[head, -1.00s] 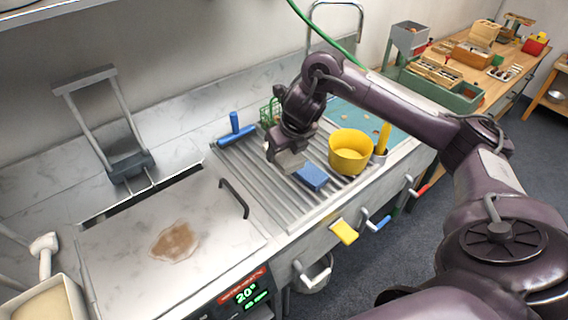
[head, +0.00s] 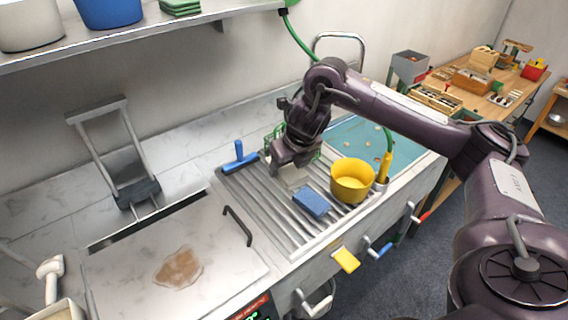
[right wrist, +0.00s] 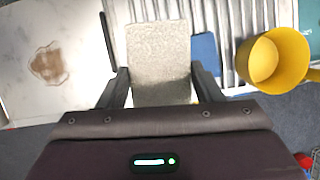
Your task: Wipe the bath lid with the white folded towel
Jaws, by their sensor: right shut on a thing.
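The bath lid (head: 215,235) is a pale marbled panel with a dark handle at the front left. A brown stain (head: 179,268) lies on it, and it also shows in the right wrist view (right wrist: 47,63). My right gripper (head: 285,168) is over the ribbed drainboard, right of the lid. In the right wrist view its fingers (right wrist: 160,88) are shut on the white folded towel (right wrist: 158,50), which extends out between them. In the head view the towel (head: 294,177) is mostly hidden below the gripper. My left gripper is not in view.
A blue sponge (head: 312,202) and a yellow pot (head: 352,181) stand on the drainboard (head: 268,205), close right of the gripper. A blue squeegee (head: 239,157) and a green wire basket (head: 275,138) are behind. A shelf (head: 130,32) overhangs at upper left.

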